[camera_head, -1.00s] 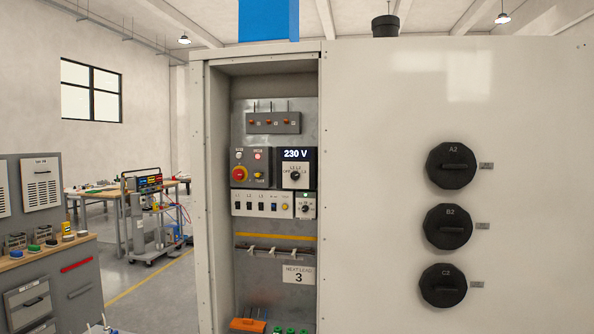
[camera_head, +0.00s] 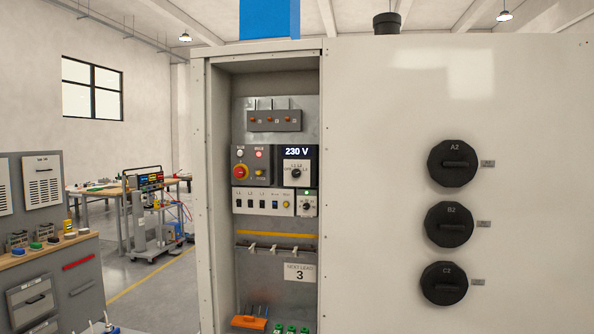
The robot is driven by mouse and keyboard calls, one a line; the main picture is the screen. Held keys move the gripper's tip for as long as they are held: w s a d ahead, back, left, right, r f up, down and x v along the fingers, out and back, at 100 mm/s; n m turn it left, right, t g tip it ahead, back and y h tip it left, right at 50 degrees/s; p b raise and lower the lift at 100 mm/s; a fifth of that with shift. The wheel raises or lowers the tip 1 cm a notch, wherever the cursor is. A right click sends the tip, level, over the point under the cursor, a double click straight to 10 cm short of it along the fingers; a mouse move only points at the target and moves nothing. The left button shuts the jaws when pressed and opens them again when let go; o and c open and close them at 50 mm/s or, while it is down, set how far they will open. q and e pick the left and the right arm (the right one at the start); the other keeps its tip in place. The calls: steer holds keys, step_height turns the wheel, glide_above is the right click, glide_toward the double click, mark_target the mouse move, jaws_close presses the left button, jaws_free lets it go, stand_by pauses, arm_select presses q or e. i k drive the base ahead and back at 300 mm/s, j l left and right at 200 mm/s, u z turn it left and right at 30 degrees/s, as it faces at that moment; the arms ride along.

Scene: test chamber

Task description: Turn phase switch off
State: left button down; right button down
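The phase switch (camera_head: 296,173) is a dark rotary knob on a white plate inside the open cabinet bay, with small labels around it that look like OFF, L1, L2 and L3. Its exact pointer position is too small to read. The display (camera_head: 297,152) right above it reads 230 V. A red knob on a yellow ring (camera_head: 240,172) sits to its left, with a lit red lamp (camera_head: 259,154) near it. A row of small switches (camera_head: 262,201) and a smaller rotary knob (camera_head: 306,205) sit below. Neither of my grippers shows.
The cabinet's side wall (camera_head: 217,200) and its wide white front (camera_head: 380,240) flank the narrow bay. Three black knobs, A2 (camera_head: 454,164), B2 (camera_head: 449,223) and C2 (camera_head: 444,283), stick out at right. An orange block (camera_head: 249,322) lies at the bay's bottom. A grey bench (camera_head: 75,243) stands left.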

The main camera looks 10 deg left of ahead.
mark_target(296, 173)
steer(key=i+j, duration=0.2)
steer(key=j, duration=0.15)
steer(key=i+j, duration=0.2)
steer(key=j, duration=0.15)
steer(key=i+j, duration=0.45)
steer(key=j, duration=0.3)
steer(key=i+j, duration=0.2)
steer(key=j, duration=0.15)
